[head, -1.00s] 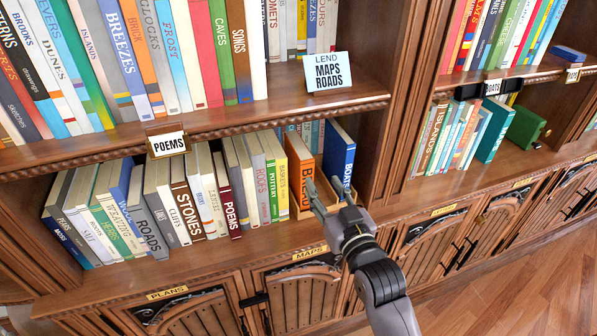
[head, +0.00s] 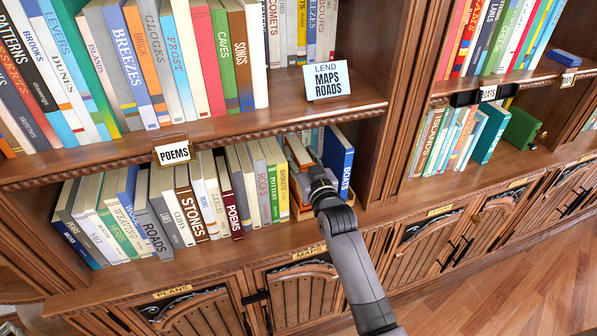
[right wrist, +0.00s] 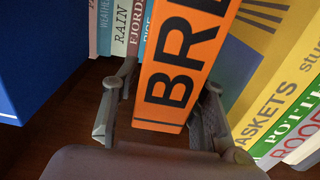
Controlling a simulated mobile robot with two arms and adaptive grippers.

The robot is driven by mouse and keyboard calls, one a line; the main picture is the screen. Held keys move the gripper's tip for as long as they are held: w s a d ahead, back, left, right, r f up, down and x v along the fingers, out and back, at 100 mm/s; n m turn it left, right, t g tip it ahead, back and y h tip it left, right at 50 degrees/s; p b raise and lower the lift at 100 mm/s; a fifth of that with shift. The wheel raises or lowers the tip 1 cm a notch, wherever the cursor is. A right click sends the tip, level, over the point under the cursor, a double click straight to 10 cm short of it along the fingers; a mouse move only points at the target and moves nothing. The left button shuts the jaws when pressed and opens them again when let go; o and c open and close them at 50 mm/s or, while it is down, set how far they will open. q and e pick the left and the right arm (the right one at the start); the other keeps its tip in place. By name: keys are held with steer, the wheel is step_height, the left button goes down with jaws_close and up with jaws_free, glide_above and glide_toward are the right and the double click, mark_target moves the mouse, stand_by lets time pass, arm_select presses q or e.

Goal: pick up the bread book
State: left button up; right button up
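The bread book is orange with a dark title. In the head view its top and part of its spine (head: 299,162) show in the lower shelf, between the basket book and the blue boats book. In the right wrist view the orange spine (right wrist: 178,75) with the letters "BRE" fills the middle. My right gripper (head: 318,172) is at the book, hiding most of the spine in the head view. In the right wrist view its fingers (right wrist: 170,95) are spread on either side of the spine, with a gap at the left finger. My left gripper is not in view.
The blue boats book (head: 338,160) stands close on the right. Yellow, green and white books (head: 270,180) stand on the left. The upper shelf board (head: 240,124) with the "LEND MAPS ROADS" card (head: 327,81) is above. Shelf floor shows right of the boats book.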

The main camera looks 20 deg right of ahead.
steer(key=shift+w, duration=1)
jaws_close()
steer(key=shift+r, duration=0.1)
